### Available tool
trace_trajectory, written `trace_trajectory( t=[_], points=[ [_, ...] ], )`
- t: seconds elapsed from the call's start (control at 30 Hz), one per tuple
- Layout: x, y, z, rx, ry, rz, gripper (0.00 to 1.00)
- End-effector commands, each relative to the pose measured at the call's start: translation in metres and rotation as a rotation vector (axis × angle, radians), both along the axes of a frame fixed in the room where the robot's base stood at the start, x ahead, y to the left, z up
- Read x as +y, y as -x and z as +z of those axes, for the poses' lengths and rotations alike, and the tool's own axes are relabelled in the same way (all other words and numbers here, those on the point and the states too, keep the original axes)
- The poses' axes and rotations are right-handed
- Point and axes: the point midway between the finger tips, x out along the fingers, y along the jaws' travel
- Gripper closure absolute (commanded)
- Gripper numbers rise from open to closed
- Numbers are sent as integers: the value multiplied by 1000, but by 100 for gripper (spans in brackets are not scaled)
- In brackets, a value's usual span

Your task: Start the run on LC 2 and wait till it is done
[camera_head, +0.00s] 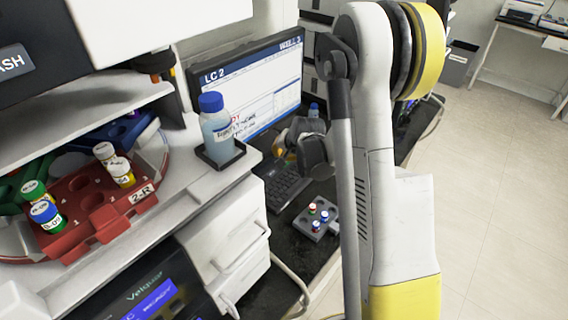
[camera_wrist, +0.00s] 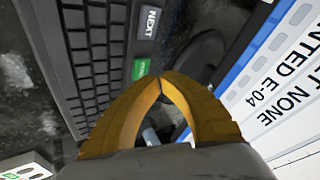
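The monitor (camera_head: 262,82) reads "LC 2" at its top left. Red text on it is partly hidden by a bottle, and only "DY" shows. The screen (camera_wrist: 275,95) also shows in the wrist view, with "NTED E-04" and "NONE" readable. The keyboard (camera_head: 282,186) lies below the monitor. My arm partly hides my gripper in the head view.
A blue-capped bottle (camera_head: 216,128) stands on a black tray on the instrument at left. A red rack (camera_head: 95,205) with several vials is nearby. A grey block (camera_head: 316,222) with small vials sits on the dark bench near the keyboard. Open floor lies at right.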

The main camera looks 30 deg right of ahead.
Motion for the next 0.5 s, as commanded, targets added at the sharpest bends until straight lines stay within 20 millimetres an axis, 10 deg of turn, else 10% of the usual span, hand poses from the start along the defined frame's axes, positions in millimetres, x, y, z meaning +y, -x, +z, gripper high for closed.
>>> trace_trajectory(
  t=[0.5],
  points=[
    [0, 0, -9, 0, 0, 0, 100]
  ],
)
